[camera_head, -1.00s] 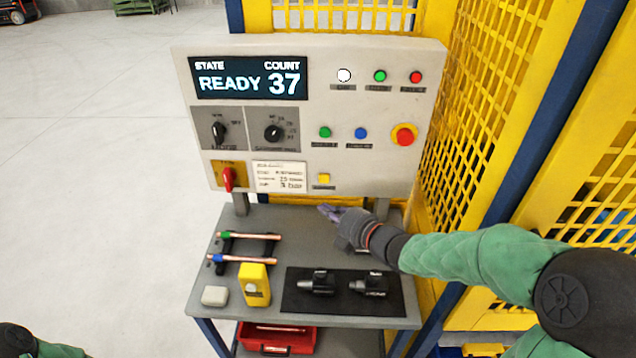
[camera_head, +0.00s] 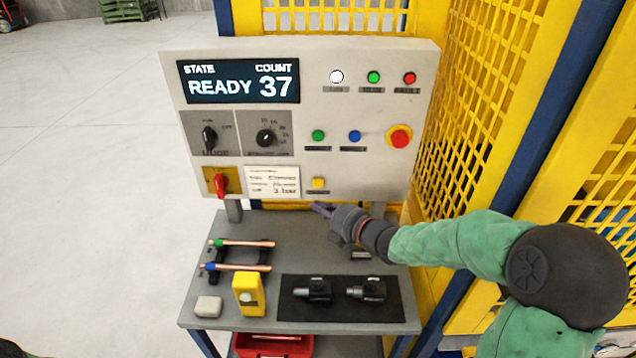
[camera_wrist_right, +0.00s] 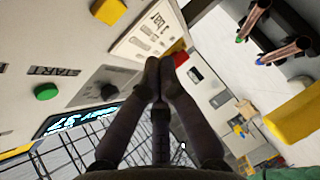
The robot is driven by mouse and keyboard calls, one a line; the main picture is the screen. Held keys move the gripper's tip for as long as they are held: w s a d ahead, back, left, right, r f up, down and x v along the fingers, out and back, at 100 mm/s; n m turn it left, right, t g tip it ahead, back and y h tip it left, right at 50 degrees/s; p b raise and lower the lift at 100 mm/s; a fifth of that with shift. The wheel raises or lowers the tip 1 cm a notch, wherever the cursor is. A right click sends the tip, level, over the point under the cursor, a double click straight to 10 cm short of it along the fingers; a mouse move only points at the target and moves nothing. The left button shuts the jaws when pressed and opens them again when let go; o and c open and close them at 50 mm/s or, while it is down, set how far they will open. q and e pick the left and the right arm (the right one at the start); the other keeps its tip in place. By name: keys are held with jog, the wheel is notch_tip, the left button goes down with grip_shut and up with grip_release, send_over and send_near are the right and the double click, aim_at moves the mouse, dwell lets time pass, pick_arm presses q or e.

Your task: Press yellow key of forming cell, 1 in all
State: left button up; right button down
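The display (camera_head: 238,82) reads READY and count 37. My left gripper is not in view.
The panel also bears green, blue and red buttons, a red emergency knob (camera_head: 399,137) and a red switch (camera_head: 220,184). On the bench (camera_head: 225,313) are copper tubes (camera_head: 240,267), a yellow device (camera_head: 248,294) and a black mat (camera_head: 300,312). Yellow mesh fencing (camera_head: 470,110) stands at right.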

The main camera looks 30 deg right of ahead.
aim_at(318, 183)
jog(key=shift+w+d, duration=0.5)
jog(key=shift+w, duration=0.3)
jog(key=shift+w+d, duration=0.45)
jog(key=shift+w, duration=0.3)
jog(key=shift+w+d, duration=0.5)
jog(key=shift+w, duration=0.3)
jog(key=shift+w+d, duration=0.1)
jog(key=shift+w, duration=0.05)
jog(key=shift+w+d, duration=0.1)
jog(key=shift+w, duration=0.1)
jog(key=shift+w+d, duration=0.2)
jog(key=shift+w, duration=0.1)
dwell(0.4)
jog(key=shift+s, duration=0.1)
dwell(0.3)
jog(key=shift+s+a+b, duration=0.35)
jog(key=shift+s+a, duration=0.05)
jog(key=shift+s, duration=0.15)
